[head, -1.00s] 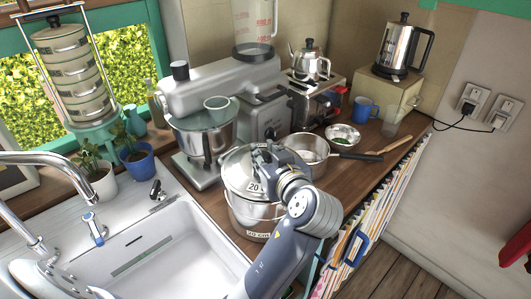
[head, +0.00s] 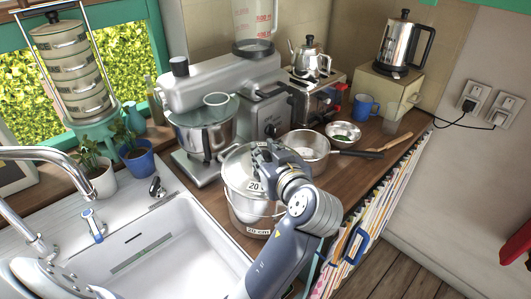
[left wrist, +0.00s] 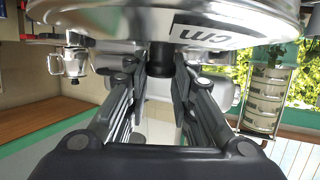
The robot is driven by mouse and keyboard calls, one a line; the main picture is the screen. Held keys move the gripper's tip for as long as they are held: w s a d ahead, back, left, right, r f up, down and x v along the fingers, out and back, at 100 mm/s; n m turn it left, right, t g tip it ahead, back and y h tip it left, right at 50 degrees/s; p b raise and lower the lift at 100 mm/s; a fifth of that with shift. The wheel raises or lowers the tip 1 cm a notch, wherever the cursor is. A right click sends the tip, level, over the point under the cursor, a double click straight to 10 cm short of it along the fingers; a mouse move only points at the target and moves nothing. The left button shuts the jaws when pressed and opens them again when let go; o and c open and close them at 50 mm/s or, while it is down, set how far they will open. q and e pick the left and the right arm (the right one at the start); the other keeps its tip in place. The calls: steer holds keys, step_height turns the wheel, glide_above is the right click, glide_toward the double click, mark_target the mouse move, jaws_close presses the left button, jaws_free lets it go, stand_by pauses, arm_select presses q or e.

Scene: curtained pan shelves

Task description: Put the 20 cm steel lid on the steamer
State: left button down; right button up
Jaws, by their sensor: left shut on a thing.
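The 20 cm steel lid (head: 236,168) is a round shiny lid with a white label. It is at the top of a steel pot (head: 238,208) with a wire handle and a "20 cm" label, likely the steamer. I cannot tell whether the lid rests on the rim or is just above it. My left gripper (head: 262,160) is shut on the lid's knob. In the left wrist view the lid (left wrist: 130,18) fills the top, and its black knob (left wrist: 161,58) is between my fingers. The far rim is partly hidden by my gripper. My right gripper is not in view.
A saucepan (head: 309,150) stands close behind the lid, its handle pointing right. A stand mixer (head: 215,85) is behind on the left. The sink (head: 165,262) lies to the left. Upright files (head: 372,225) line the counter's right edge.

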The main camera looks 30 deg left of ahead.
arm_select(q)
steer(key=c, duration=1.3)
jaws_free()
steer(key=shift+f, duration=0.1)
